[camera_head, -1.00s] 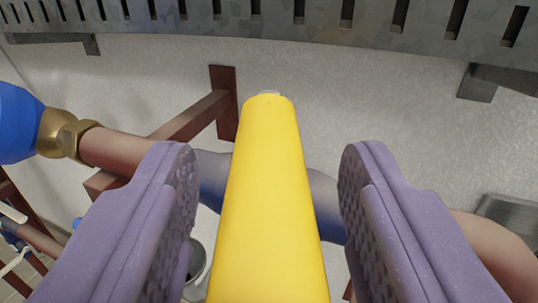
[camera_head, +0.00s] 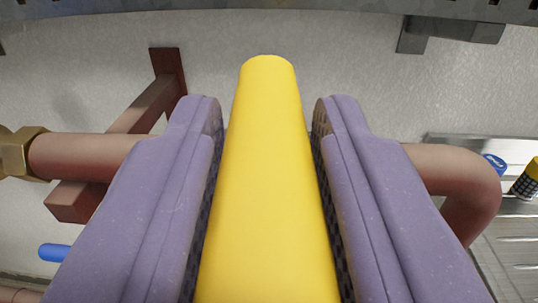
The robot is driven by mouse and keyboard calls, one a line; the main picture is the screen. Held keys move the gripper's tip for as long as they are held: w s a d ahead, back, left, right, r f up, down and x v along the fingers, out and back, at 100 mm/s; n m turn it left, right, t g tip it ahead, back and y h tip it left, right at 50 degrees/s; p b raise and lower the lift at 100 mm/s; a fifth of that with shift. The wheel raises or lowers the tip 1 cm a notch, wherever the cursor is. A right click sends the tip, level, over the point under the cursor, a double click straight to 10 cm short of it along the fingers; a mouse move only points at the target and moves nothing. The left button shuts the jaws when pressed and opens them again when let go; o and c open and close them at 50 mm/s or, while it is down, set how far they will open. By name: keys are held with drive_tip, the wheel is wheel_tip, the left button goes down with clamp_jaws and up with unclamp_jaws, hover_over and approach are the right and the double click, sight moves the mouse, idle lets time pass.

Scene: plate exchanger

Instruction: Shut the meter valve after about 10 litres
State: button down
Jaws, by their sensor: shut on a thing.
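A yellow valve handle (camera_head: 267,170) runs up the middle of the head camera view, with its rounded end toward the top. My gripper (camera_head: 267,125) has its two purple padded fingers on either side of the handle, shut on it. The handle's end sticks out past the fingertips. A copper pipe (camera_head: 85,157) runs across behind the handle and fingers. The valve body and the meter are hidden or out of view.
A brown wall bracket (camera_head: 168,75) stands behind the pipe at left, and a brass nut (camera_head: 17,152) sits at the left edge. The pipe bends down at right (camera_head: 480,185). A metal tray (camera_head: 480,50) runs along the top. A steel surface (camera_head: 510,240) with small items lies at right.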

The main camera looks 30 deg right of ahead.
drive_tip(key=shift+w+a+r+m+g+h, duration=0.1)
drive_tip(key=shift+w+a+m+g+h, duration=0.15)
drive_tip(key=shift+a+m+h, duration=0.2)
drive_tip(key=shift+d, duration=0.15)
drive_tip(key=c, duration=0.9)
unclamp_jaws()
drive_tip(key=p+v, duration=0.1)
drive_tip(key=v, duration=0.7)
